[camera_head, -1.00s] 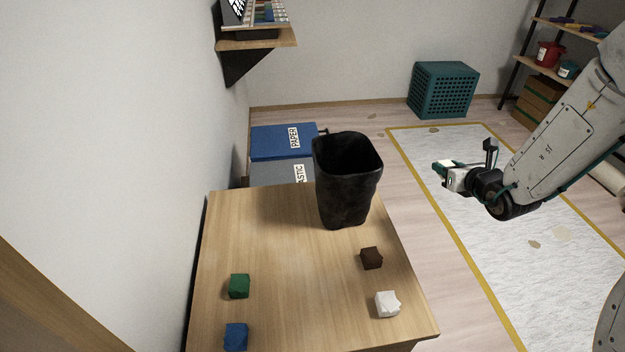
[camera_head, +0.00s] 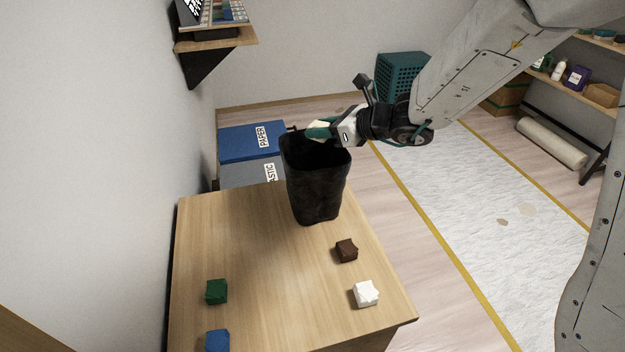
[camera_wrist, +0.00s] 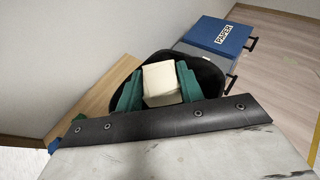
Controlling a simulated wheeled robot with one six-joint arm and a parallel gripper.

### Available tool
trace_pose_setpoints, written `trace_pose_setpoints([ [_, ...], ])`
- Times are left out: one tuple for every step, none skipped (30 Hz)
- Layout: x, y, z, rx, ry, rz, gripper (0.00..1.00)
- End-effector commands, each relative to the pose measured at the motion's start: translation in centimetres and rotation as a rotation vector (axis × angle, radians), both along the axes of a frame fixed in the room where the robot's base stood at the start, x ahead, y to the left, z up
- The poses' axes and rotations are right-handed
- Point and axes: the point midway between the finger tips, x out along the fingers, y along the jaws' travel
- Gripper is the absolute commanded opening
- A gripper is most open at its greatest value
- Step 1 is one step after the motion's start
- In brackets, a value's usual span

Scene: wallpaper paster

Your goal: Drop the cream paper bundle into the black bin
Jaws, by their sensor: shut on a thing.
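The cream paper bundle (camera_wrist: 161,82) is held between the green fingers of my gripper (camera_wrist: 158,88) in the wrist view. In the head view a small part of the bundle (camera_head: 318,130) shows at the tip of my gripper (camera_head: 322,131), which is shut on it. The black bin (camera_head: 316,188) stands upright on the wooden table. My gripper is at the bin's rim, seemingly over its opening. In the wrist view the bin's dark opening (camera_wrist: 212,77) lies behind the bundle. I cannot tell the exact height above the rim.
Green (camera_head: 216,291), blue (camera_head: 218,341), brown (camera_head: 346,250) and white (camera_head: 366,293) lumps lie on the table (camera_head: 260,255). A blue box labelled PAPER (camera_head: 240,143) and a grey box (camera_head: 240,174) stand behind it. A wall shelf (camera_head: 215,40) juts out at upper left.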

Motion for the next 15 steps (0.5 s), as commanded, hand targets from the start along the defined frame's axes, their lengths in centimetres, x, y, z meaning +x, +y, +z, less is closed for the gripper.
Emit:
trace_pose_setpoints([
  [0.0, 0.0, -0.8, -0.001, 0.003, -0.001, 0.16],
  [0.0, -0.1, -1.1, 0.000, 0.003, -0.001, 0.16],
  [0.0, -0.1, -1.6, 0.000, 0.003, -0.001, 0.16],
  [0.0, -0.1, -1.9, -0.001, 0.003, -0.001, 0.16],
  [0.0, -0.1, -2.2, 0.001, 0.003, -0.001, 0.16],
  [0.0, -0.1, -2.5, 0.001, 0.002, -0.002, 0.16],
  [0.0, -0.1, -2.8, 0.001, 0.001, -0.002, 0.16],
  [0.0, -0.1, -3.0, 0.000, 0.003, -0.002, 0.16],
  [0.0, -0.1, -3.3, 0.000, 0.003, -0.002, 0.16],
  [0.0, -0.1, -3.4, 0.000, 0.002, -0.002, 0.16],
  [0.0, -0.1, -3.5, -0.001, 0.001, -0.002, 0.16],
  [0.0, -0.1, -3.6, 0.000, 0.000, -0.002, 0.16],
  [0.0, -0.1, -3.6, 0.000, -0.001, -0.002, 0.16],
  [0.0, -0.1, -3.7, 0.000, -0.001, -0.002, 0.16],
  [0.0, -0.1, -3.7, 0.000, -0.001, -0.002, 0.16],
])
